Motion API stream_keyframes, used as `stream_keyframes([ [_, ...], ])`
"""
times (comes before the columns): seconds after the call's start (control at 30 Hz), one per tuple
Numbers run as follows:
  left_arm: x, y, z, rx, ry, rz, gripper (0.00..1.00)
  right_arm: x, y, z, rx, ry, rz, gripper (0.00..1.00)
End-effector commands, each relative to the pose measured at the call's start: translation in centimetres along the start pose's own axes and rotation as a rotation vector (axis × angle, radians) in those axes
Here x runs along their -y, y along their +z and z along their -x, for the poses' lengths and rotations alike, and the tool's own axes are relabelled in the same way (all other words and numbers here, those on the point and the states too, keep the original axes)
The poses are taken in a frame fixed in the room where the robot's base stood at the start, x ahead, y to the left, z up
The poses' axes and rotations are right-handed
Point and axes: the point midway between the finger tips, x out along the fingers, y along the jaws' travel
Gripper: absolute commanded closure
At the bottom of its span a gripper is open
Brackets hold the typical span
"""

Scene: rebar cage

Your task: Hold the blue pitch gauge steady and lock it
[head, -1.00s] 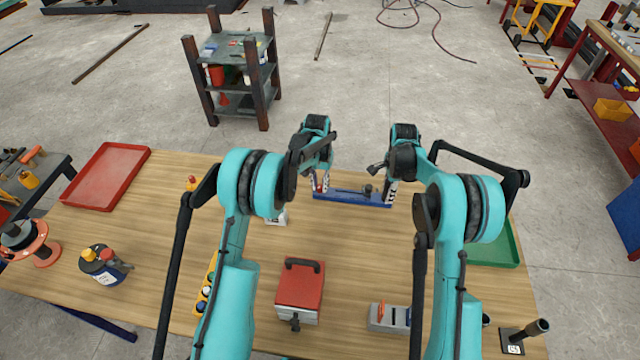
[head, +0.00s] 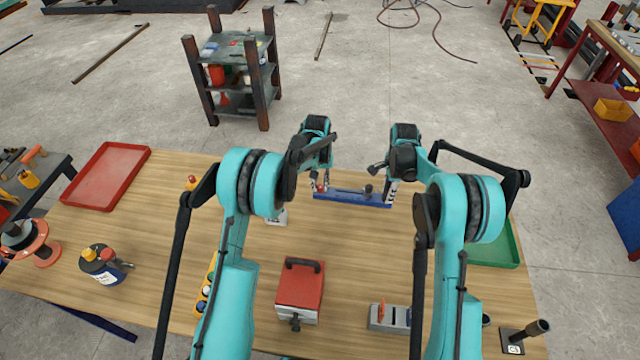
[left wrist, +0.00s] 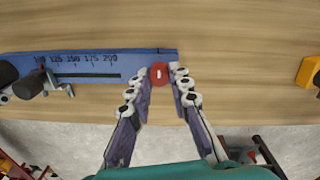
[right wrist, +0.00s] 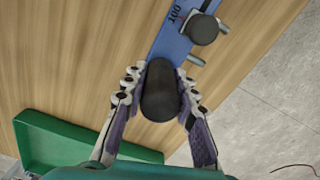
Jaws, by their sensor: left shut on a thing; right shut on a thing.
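The blue pitch gauge (head: 350,196) lies near the far edge of the wooden table, with a number scale and a long slot that show in the left wrist view (left wrist: 90,66). My left gripper (head: 319,186) is shut on the red knob (left wrist: 160,75) at the end of the gauge past the 200 mark. My right gripper (head: 390,194) is shut on the black grip (right wrist: 160,92) at the other end, near the 100 mark. A black slider knob (right wrist: 202,29) stands on the gauge close to that grip. The fingers partly hide both ends in the head view.
A red lidded box (head: 300,287) stands at the table's front, with a grey block holding coloured pieces (head: 388,317) to its right. A red tray (head: 105,176) lies at the left and a green tray (head: 497,247) at the right. The tabletop between my arms is mostly clear.

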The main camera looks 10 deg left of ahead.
Motion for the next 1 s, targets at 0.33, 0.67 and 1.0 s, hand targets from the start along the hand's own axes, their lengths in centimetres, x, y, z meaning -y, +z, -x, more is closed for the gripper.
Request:
stream_keyframes([
  [0.33, 0.0, 0.0, 0.0, 0.000, 0.000, -0.001, 0.59, 0.0, 0.0, 0.0, 0.000, 0.000, 0.000, 1.00],
  [0.67, 0.0, 0.0, 0.6, 0.000, 0.000, -0.001, 0.59, 0.0, 0.0, 0.0, 0.000, 0.000, 0.000, 1.00],
  [1.0, 0.0, 0.0, 7.4, 0.000, 0.000, -0.001, 0.59, 0.0, 0.0, 0.0, 0.000, 0.000, 0.000, 1.00],
])
